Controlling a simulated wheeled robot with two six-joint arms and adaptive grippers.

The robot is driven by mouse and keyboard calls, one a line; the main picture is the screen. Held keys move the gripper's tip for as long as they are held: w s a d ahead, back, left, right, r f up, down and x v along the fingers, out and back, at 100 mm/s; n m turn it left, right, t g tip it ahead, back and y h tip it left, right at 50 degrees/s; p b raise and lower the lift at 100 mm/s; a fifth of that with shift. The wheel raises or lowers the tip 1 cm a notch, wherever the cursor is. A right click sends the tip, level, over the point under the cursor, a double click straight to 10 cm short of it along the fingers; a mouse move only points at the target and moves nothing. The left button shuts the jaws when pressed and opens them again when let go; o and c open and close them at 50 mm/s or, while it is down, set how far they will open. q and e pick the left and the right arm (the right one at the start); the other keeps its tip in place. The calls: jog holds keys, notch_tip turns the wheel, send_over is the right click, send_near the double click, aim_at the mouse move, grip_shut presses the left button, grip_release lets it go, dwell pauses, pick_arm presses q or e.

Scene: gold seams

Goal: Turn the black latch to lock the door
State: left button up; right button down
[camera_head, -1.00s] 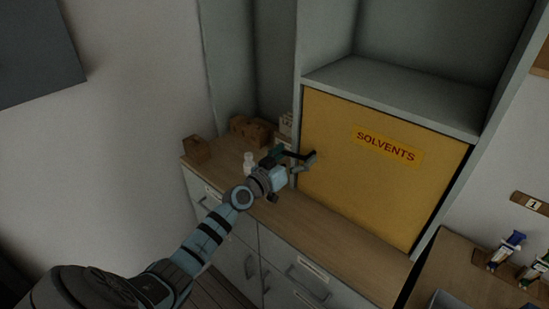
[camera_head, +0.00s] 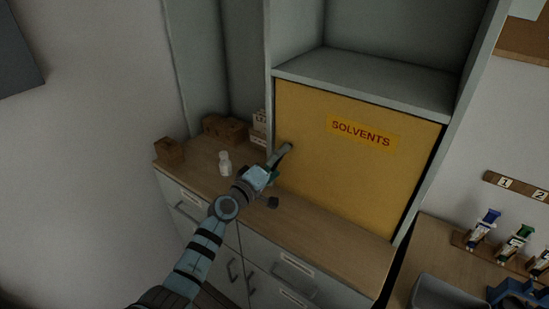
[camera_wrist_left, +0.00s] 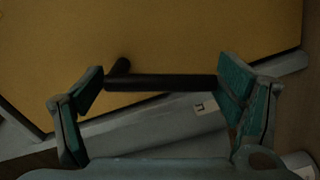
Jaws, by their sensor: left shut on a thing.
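The yellow door (camera_head: 350,180) with a SOLVENTS label (camera_head: 361,133) stands closed in the grey cabinet. The black latch (camera_wrist_left: 160,83) is a short bar with a round pivot end, near the door's lower edge in the left wrist view. There the left gripper (camera_wrist_left: 162,82) has its green pads at the two ends of the bar and is shut on it lengthwise. In the head view the left gripper (camera_head: 279,160) is at the door's left edge and hides the latch. The right gripper is not in view.
A white bottle (camera_head: 225,163), brown boxes (camera_head: 224,130) and a white rack (camera_head: 259,128) stand on the wooden counter left of the door. At the right, a lower bench holds coloured-top items (camera_head: 482,227) and a grey tray (camera_head: 448,294).

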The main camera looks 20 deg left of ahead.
pick_arm(q)
jog(key=shift+s+d+f+n+p, duration=0.1)
jog(key=shift+d+n+p, duration=0.25)
jog(key=shift+n, duration=0.75)
jog(key=shift+s+d+f+n+p, duration=0.15)
jog(key=shift+d+n, duration=0.25)
jog(key=shift+n, duration=0.7)
jog(key=o, duration=1.5)
jog(key=shift+w+d, duration=0.1)
jog(key=shift+o, duration=0.2)
jog(key=v, duration=1.2)
jog(key=shift+d, duration=0.1)
jog(key=shift+r, duration=0.1)
